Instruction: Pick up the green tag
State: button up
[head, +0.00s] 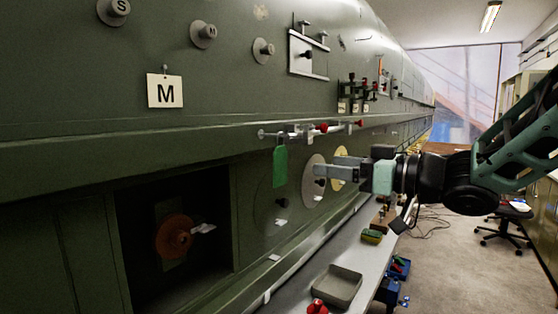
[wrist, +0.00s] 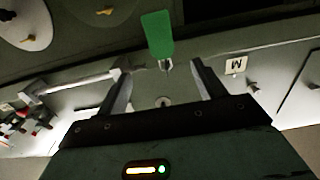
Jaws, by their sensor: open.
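The green tag (head: 280,166) hangs from a small peg or rail fitting on the olive fuselage wall, just below the ledge. It also shows in the wrist view (wrist: 157,34), upside down, beyond the fingertips and roughly between them. My gripper (head: 318,165) points left toward the wall, to the right of the tag and apart from it in the head view. In the wrist view my gripper (wrist: 162,66) has its two fingers spread, with nothing held between them.
A white M card (head: 165,91) hangs on the wall at left. A rail with red-tipped clamps (head: 322,128) runs beside the tag. Below is a dark opening with an orange disc (head: 174,236). A grey tray (head: 337,285) sits on the bench. Floor at right is partly clear.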

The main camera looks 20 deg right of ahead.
aim_at(282, 162)
jog(key=p+x, duration=0.2)
jog(key=x, duration=0.6)
jog(key=shift+w+a, duration=0.1)
jog(key=shift+f+p+x, duration=0.2)
jog(key=shift+p+x, duration=0.7)
jog(key=shift+x, duration=0.65)
jog(key=shift+f+p+x, duration=0.2)
jog(key=shift+p+x, duration=0.65)
jog(key=shift+x, duration=0.75)
jog(key=c, duration=1)
